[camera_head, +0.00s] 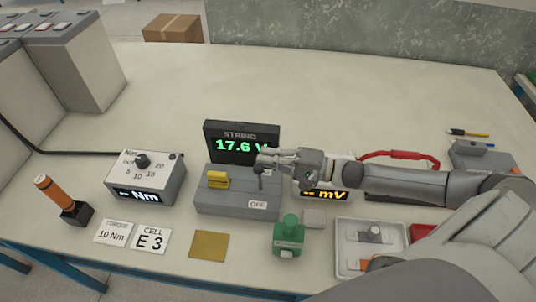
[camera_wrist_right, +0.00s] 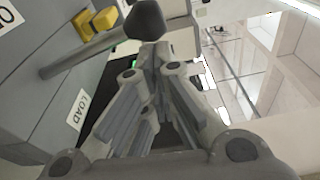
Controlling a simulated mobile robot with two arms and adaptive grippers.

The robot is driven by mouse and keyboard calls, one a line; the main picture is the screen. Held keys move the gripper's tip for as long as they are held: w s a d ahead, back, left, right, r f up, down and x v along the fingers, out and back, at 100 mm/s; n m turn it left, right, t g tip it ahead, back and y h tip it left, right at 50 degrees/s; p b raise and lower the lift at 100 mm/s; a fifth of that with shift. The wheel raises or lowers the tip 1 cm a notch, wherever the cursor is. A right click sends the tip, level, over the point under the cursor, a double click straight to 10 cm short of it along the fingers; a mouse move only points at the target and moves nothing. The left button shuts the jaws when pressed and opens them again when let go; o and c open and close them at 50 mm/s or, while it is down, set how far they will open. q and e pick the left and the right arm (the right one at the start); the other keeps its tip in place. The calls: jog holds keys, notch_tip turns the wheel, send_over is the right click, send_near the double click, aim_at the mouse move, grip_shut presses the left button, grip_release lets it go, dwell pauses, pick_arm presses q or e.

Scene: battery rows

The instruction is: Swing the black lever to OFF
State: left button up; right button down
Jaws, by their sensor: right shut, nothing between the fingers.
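The black lever (camera_head: 258,169) stands up from the right part of a grey switch box (camera_head: 235,204), near a white OFF label (camera_head: 257,204). In the right wrist view, the lever's dark knob (camera_wrist_right: 146,20) and grey shaft (camera_wrist_right: 85,53) show just beyond the fingers, beside a LOAD label (camera_wrist_right: 75,110). My right gripper (camera_head: 263,159) is shut and empty, its fingertips close beside the lever's top; I cannot tell whether they touch. The fingertips also show in the right wrist view (camera_wrist_right: 152,52). My left gripper is not in view.
A yellow handle (camera_head: 217,180) sits on the same box. A STRING display (camera_head: 240,135) reading 17.6 stands behind it. A torque unit (camera_head: 146,178) is to the left. The table's back is clear.

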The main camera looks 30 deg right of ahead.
jog(key=shift+s+a+n+p, duration=0.75)
jog(key=shift+s+a+n, duration=0.1)
jog(key=shift+s+n, duration=0.25)
jog(key=shift+s+a+n+p, duration=0.75)
jog(key=shift+s+a+n, duration=0.05)
jog(key=shift+s+n, duration=0.25)
jog(key=v, duration=1.2)
jog(key=shift+f, duration=0.25)
